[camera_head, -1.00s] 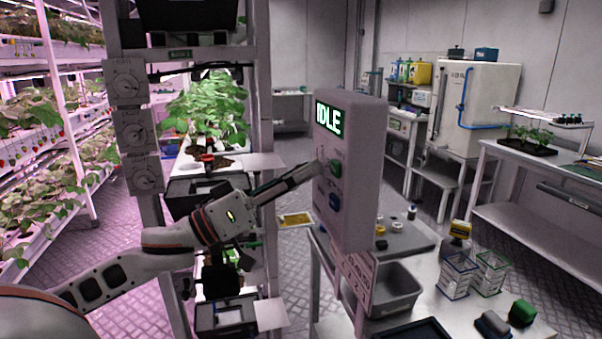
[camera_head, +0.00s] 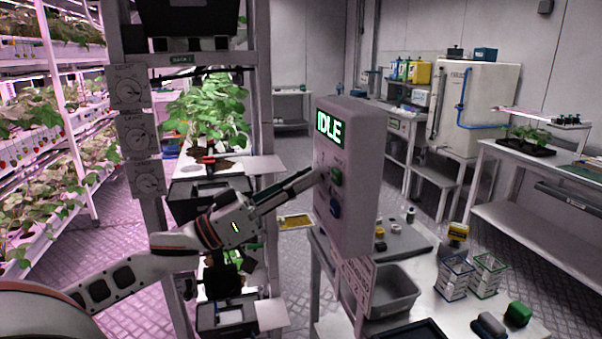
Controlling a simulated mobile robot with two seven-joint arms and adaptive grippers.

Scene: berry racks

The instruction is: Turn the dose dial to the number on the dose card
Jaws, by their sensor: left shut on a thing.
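A grey control box (camera_head: 352,150) stands right of centre, its lit green display reading IDLE. My right gripper is not in view.
A rack post on the left carries several round dials (camera_head: 138,133). Under the box, a table holds a grey bin (camera_head: 392,292), wire baskets (camera_head: 454,279) and small jars. Planted shelves are far left. The tiled aisle between is open.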

